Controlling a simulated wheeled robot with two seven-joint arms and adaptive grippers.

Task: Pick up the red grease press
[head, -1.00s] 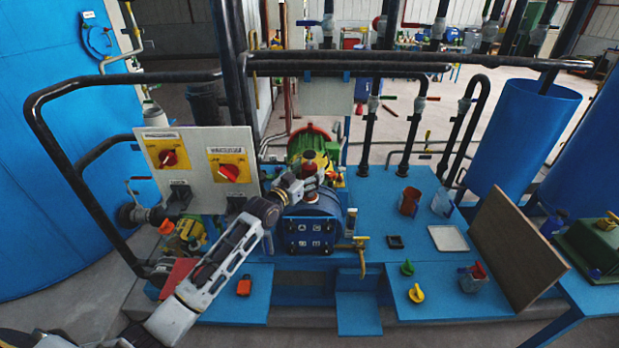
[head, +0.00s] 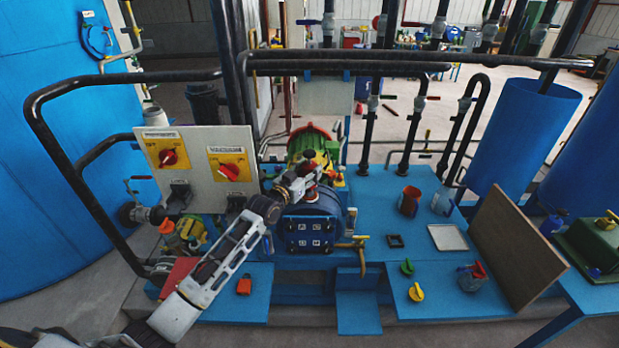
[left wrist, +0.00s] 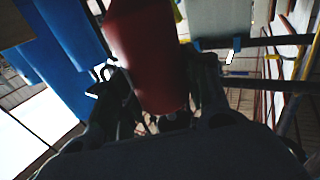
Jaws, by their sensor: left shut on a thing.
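My left gripper (head: 312,174) is above the dark blue round housing (head: 310,210) of the machine, in front of the green motor (head: 312,138). In the left wrist view, its dark fingers (left wrist: 162,85) are on both sides of a red, rounded body, the red grease press (left wrist: 145,50), and shut on it. In the head view, only small red parts show around the fingers, so most of the press is hidden there. I cannot tell whether it touches the machine below. My right gripper is not in view.
A switch panel (head: 198,190) with two red knobs stands left of my arm. Black pipes (head: 140,77) cross behind. On the blue deck to the right are a brown-red cup (head: 409,201), a white tray (head: 447,238) and a leaning brown board (head: 515,235).

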